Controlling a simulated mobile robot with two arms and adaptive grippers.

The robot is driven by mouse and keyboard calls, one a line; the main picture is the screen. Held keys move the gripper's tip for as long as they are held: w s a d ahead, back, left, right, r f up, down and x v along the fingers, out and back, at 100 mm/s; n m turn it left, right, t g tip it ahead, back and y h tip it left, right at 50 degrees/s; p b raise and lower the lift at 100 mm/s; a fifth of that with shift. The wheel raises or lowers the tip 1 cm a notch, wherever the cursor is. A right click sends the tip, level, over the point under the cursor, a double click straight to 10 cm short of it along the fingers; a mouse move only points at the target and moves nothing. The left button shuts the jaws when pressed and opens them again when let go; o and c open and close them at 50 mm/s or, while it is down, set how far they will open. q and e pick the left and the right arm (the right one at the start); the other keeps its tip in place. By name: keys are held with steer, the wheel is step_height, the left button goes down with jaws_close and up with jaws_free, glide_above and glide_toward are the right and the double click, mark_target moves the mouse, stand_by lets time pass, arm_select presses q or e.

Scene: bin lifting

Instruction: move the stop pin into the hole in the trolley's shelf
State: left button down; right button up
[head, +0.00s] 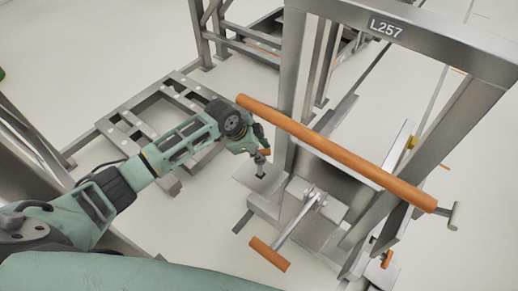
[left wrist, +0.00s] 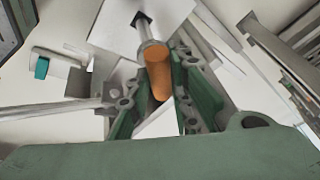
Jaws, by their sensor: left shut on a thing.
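The stop pin has an orange grip and a metal shaft. In the left wrist view its orange grip (left wrist: 158,75) sits between the fingers of my left gripper (left wrist: 155,95). In the head view my left gripper (head: 258,147) is shut on the pin, with the pin's metal end (head: 261,167) pointing down at the trolley's shelf (head: 245,177). In the left wrist view the shaft runs to a dark square hole (left wrist: 141,19) in the pale shelf plate (left wrist: 115,25). I cannot tell how far the tip is inside it. My right gripper is not in view.
The trolley's long orange bar (head: 335,153) passes just right of my left gripper. A lever with an orange grip (head: 269,254) sticks out below the shelf. A grey frame labelled L257 (head: 386,27) rises behind. A low metal rack (head: 150,110) stands left on the pale floor.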

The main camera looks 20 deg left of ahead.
mark_target(256, 163)
arm_select(q)
steer(key=shift+f+b, duration=0.5)
steer(key=shift+f, duration=0.4)
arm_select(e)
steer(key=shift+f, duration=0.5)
arm_select(q)
steer(key=shift+d+f, duration=0.1)
steer(key=shift+f, duration=0.15)
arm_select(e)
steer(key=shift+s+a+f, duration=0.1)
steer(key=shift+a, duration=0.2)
arm_select(q)
steer(key=shift+f, duration=0.15)
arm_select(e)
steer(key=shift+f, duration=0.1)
arm_select(q)
steer(key=shift+f+b, duration=0.65)
steer(key=shift+f, duration=0.2)
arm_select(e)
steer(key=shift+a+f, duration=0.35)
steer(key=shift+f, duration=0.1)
arm_select(q)
steer(key=shift+f+b, duration=0.35)
steer(key=shift+f, duration=0.35)
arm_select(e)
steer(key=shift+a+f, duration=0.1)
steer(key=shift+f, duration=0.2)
